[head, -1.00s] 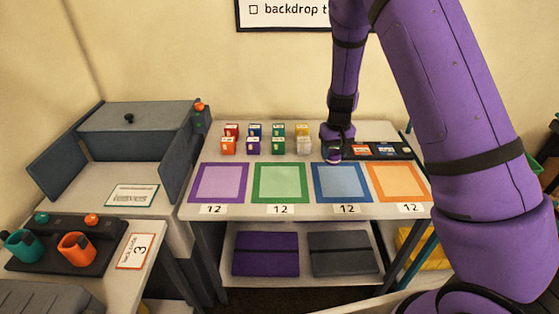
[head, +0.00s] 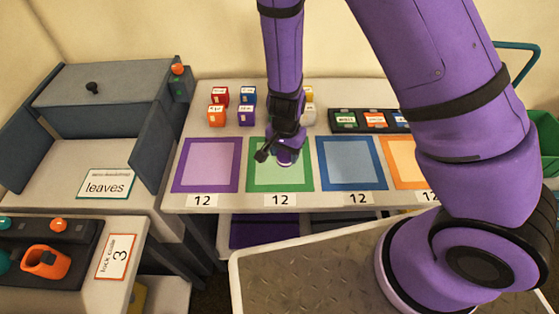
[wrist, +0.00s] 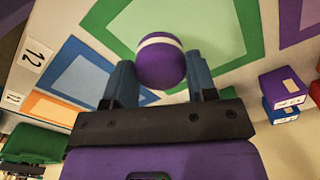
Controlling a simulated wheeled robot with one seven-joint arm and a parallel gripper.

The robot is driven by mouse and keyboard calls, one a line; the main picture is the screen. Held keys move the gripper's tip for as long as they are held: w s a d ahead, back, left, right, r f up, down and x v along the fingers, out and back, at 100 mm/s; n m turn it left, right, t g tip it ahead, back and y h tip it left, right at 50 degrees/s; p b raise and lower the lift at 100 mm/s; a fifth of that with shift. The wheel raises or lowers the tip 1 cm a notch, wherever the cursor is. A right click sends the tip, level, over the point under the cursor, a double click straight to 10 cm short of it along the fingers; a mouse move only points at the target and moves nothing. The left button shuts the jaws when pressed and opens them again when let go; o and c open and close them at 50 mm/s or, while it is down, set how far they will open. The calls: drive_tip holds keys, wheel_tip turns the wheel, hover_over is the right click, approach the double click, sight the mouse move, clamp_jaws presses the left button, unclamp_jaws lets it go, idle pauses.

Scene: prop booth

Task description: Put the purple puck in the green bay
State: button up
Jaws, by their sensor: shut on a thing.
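My gripper (wrist: 160,76) is shut on the purple puck (wrist: 159,57), which has a white band and sits between the two blue-grey fingers in the wrist view. In the head view the puck (head: 287,157) shows below my wrist, over the back part of the green bay (head: 281,184). The green bay is a green square frame with a pale green middle, and its label reads 12. I cannot tell whether the puck touches the table or hangs just above it.
The purple bay (head: 206,165) lies left of the green one, the blue bay (head: 351,163) and orange bay (head: 401,160) right. Several small coloured boxes (head: 217,115) stand behind, partly hidden by my arm. A black tray (head: 345,121) is at back right.

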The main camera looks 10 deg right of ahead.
sight(279, 154)
drive_tip(key=s+a+m, duration=0.1)
drive_tip(key=s, duration=0.3)
drive_tip(key=s+a+m, duration=0.1)
drive_tip(key=s, duration=0.2)
drive_tip(key=s+a+m, duration=0.1)
drive_tip(key=s, duration=0.3)
drive_tip(key=shift+s+m, duration=0.3)
drive_tip(key=w, duration=0.2)
drive_tip(key=shift+w+d+f, duration=0.15)
drive_tip(key=shift+w, duration=0.15)
drive_tip(key=shift+w+d+f, duration=0.15)
drive_tip(key=shift+w+d, duration=0.05)
drive_tip(key=shift+w, duration=1.45)
drive_tip(key=w, duration=0.3)
drive_tip(key=w+d, duration=0.1)
drive_tip(key=w, duration=0.2)
drive_tip(key=w+f, duration=0.1)
drive_tip(key=w, duration=0.2)
drive_tip(key=shift+w+d, duration=0.25)
drive_tip(key=shift+f, duration=1.75)
drive_tip(key=shift+f, duration=0.1)
drive_tip(key=o, duration=0.9)
drive_tip(key=shift+o, duration=0.2)
